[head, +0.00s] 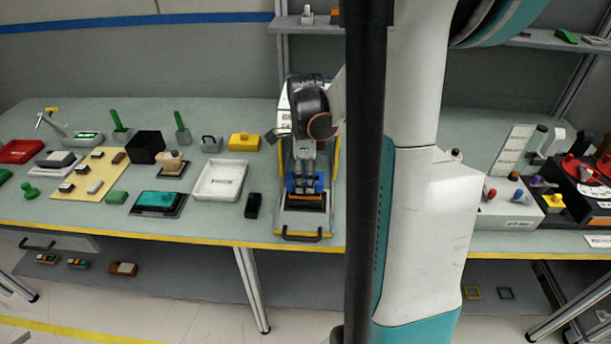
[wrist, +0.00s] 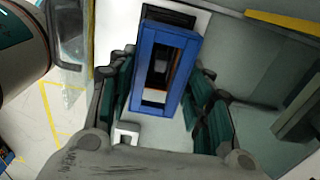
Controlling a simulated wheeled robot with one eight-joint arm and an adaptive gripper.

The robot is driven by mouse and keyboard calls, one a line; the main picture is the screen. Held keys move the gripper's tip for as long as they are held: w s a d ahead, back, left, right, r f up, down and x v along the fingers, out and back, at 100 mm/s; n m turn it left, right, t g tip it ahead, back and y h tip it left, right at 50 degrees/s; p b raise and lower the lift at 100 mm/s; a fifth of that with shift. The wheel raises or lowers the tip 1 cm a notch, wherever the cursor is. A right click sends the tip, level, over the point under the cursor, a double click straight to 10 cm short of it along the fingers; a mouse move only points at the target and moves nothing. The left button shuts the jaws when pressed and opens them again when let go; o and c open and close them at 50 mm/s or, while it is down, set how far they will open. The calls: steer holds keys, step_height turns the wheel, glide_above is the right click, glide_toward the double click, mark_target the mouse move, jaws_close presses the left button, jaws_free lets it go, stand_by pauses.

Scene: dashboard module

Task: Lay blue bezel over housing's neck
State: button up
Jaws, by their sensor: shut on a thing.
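The blue bezel (head: 304,184) is a rectangular frame held in my gripper (head: 305,170), which points down over the yellow-edged tray. In the wrist view the bezel (wrist: 183,75) lies lengthwise between the dark green finger pads of my gripper (wrist: 163,80). A dark housing (head: 304,203) is below it in the tray. Through the bezel's opening I see a dark part with a thin orange line and a white patch. Whether the bezel touches the housing or surrounds its neck, I cannot tell. The fingers and bezel hide much of the housing.
The tray (head: 307,236) has a black front handle near the table's front edge. A white bin (head: 220,180) and a small black block (head: 253,205) stand to its left. A yellow box (head: 244,142) is behind left. My column blocks the view to the right.

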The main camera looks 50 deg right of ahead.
steer(key=shift+f+b, duration=0.9)
steer(key=shift+f, duration=0.35)
steer(key=o, duration=1)
steer(key=shift+r, duration=0.1)
step_height(320, 180, up, 12)
